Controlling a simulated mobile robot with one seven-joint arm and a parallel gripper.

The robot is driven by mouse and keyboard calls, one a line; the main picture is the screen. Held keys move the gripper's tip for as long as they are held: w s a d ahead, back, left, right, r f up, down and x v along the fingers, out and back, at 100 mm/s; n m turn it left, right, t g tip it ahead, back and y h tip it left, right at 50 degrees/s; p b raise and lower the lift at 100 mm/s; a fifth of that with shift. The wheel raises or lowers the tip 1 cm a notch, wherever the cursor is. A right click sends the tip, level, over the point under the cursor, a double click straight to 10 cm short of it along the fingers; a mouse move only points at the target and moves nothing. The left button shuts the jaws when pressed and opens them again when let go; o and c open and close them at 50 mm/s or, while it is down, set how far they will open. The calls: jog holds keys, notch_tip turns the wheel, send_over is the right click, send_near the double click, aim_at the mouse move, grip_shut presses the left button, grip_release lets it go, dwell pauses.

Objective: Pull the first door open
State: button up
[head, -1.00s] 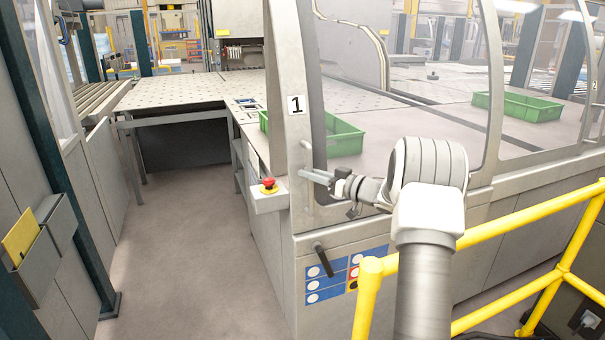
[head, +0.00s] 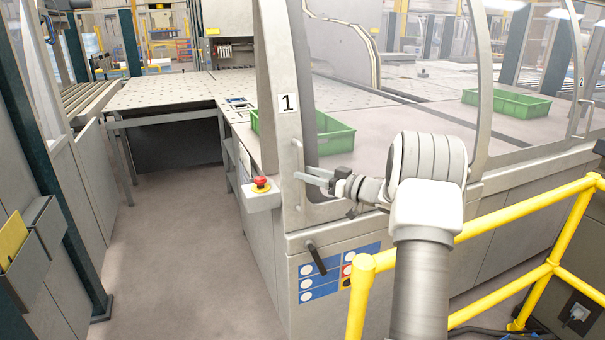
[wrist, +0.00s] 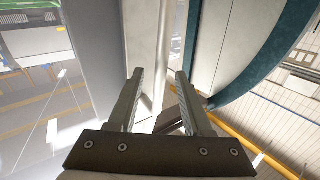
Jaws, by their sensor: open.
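The first door is the clear-paned door with a pale grey frame (head: 284,145) and the label "1" (head: 288,103). It appears shut. Its thin vertical handle (head: 297,160) is on the frame just below the label. My gripper (head: 305,177) is at the lower part of the handle, pointing left, with its fingers open. In the wrist view the two fingers (wrist: 158,85) are spread apart in front of a pale upright post. I cannot tell whether the handle lies between the fingers or touches them.
A red emergency button (head: 261,184) stands on a box left of the door. A yellow railing (head: 470,235) runs below and right of my arm. A black lever (head: 316,258) is below the door. Green crates (head: 335,141) lie behind the panes. The floor at left (head: 180,240) is clear.

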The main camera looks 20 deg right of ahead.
jog(key=b+v, duration=0.1)
jog(key=v, duration=1.4)
jog(key=shift+a, duration=0.1)
